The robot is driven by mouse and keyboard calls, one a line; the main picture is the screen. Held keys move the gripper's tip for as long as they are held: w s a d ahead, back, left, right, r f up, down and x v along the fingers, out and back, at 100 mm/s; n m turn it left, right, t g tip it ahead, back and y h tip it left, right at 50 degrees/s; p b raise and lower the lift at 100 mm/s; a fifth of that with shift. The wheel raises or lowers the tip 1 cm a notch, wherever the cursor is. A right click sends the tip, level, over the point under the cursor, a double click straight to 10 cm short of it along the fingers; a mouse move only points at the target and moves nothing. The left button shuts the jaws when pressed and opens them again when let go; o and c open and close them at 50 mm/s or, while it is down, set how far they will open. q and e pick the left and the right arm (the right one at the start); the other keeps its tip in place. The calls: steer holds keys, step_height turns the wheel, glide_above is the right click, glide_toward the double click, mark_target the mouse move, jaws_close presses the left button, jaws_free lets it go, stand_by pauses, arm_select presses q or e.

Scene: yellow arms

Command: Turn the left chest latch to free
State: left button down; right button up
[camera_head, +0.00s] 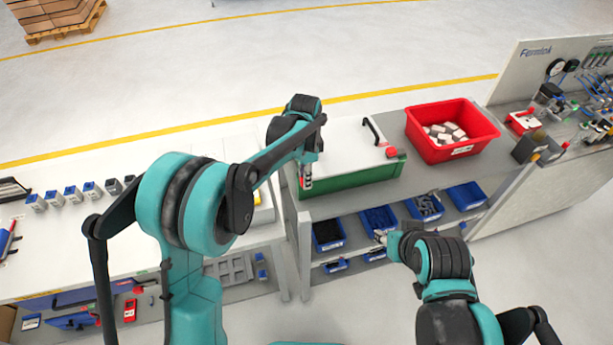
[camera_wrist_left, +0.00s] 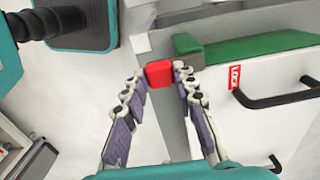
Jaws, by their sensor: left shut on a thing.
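The chest has a white lid (camera_head: 345,140) and a green body (camera_head: 355,177), and stands on the grey bench top. A green part of it (camera_wrist_left: 250,45) shows in the left wrist view. My left gripper (camera_head: 306,184) is at the chest's front left corner. In the left wrist view its fingers (camera_wrist_left: 160,84) are closed on the red left latch (camera_wrist_left: 159,74). The right latch (camera_head: 391,152) is a red block at the lid's right front corner. My right gripper (camera_head: 381,237) is in front of the shelf of blue bins, apart from the chest; its fingers are too small to judge.
A red crate (camera_head: 418,128) with several pale blocks stands right of the chest. A black handle (camera_head: 374,131) rises from the lid. A red LOCK label (camera_wrist_left: 233,77) shows in the left wrist view. Blue bins (camera_head: 328,235) sit below. Small blue-grey parts (camera_head: 72,193) line the left table.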

stand_by(0.3)
arm_select(q)
steer(key=c, duration=1.2)
jaws_free()
steer(key=shift+a, duration=0.1)
step_height(320, 180, up, 12)
steer(key=s+a+f+n+t+b, duration=0.3)
steer(key=s+a+n+b, duration=0.35)
steer(key=s+a, duration=0.35)
steer(key=s+a+f+n+t+b, duration=0.2)
steer(key=s+f+n+b, duration=0.1)
steer(key=s+f, duration=0.3)
steer(key=s+a+f+n+t+b, duration=0.2)
steer(key=s+a+f+n+b, duration=0.1)
steer(key=s+f+n, duration=0.2)
steer(key=shift+s+f, duration=0.8)
steer(key=shift+s, duration=0.4)
